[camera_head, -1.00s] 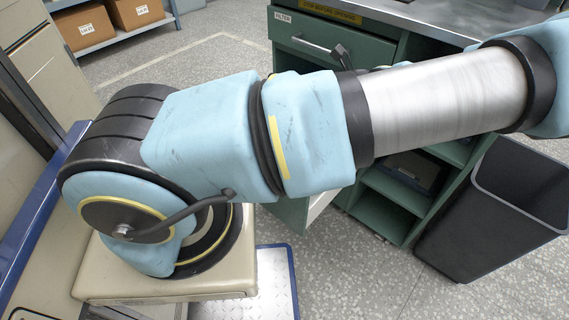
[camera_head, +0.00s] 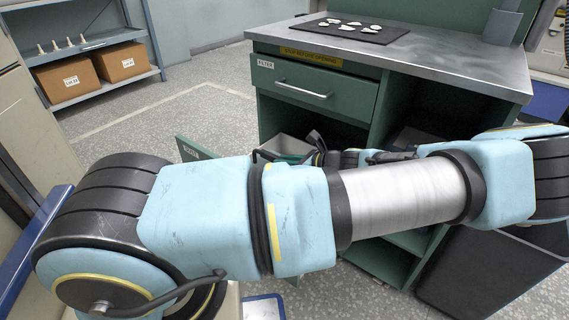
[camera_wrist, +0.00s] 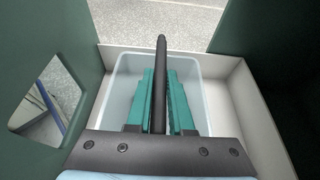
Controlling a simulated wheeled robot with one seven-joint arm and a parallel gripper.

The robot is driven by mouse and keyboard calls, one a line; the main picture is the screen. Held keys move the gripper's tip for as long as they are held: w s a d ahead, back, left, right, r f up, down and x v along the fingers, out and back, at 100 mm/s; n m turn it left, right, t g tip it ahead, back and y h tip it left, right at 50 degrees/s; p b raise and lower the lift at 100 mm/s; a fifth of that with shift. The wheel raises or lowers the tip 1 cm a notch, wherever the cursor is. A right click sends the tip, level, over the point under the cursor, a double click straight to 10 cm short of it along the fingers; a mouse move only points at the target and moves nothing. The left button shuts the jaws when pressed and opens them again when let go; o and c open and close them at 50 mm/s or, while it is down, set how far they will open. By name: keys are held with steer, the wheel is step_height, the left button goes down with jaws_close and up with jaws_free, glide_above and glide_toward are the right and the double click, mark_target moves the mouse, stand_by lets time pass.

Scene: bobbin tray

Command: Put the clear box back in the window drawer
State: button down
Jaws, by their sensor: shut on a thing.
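The clear box (camera_wrist: 121,78) is a pale translucent tub inside the open window drawer (camera_wrist: 237,85) in the wrist view. The drawer has cream walls and a green front (camera_wrist: 88,40) with a window cutout at left. My gripper (camera_wrist: 161,85) is over the box. Its teal fingers are shut about a dark bar (camera_wrist: 161,52), seemingly the box's handle. In the head view the box (camera_head: 286,143) shows behind my arm, in the drawer whose green front (camera_head: 190,149) stands out at left. The near end of the box and its bottom contact are hidden.
A closed filter drawer (camera_head: 312,92) is above, in the green cabinet with a metal top (camera_head: 440,66). A dark tray (camera_head: 355,34) with pale pieces lies on top. A dark bin (camera_head: 470,275) stands at right. Floor is clear at left, before the shelf (camera_head: 105,85).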

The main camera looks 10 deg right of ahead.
steer(key=c, duration=0.8)
jaws_free()
steer(key=shift+f, duration=0.15)
steer(key=v, duration=1.2)
steer(key=shift+p, duration=0.4)
steer(key=shift+d, duration=0.1)
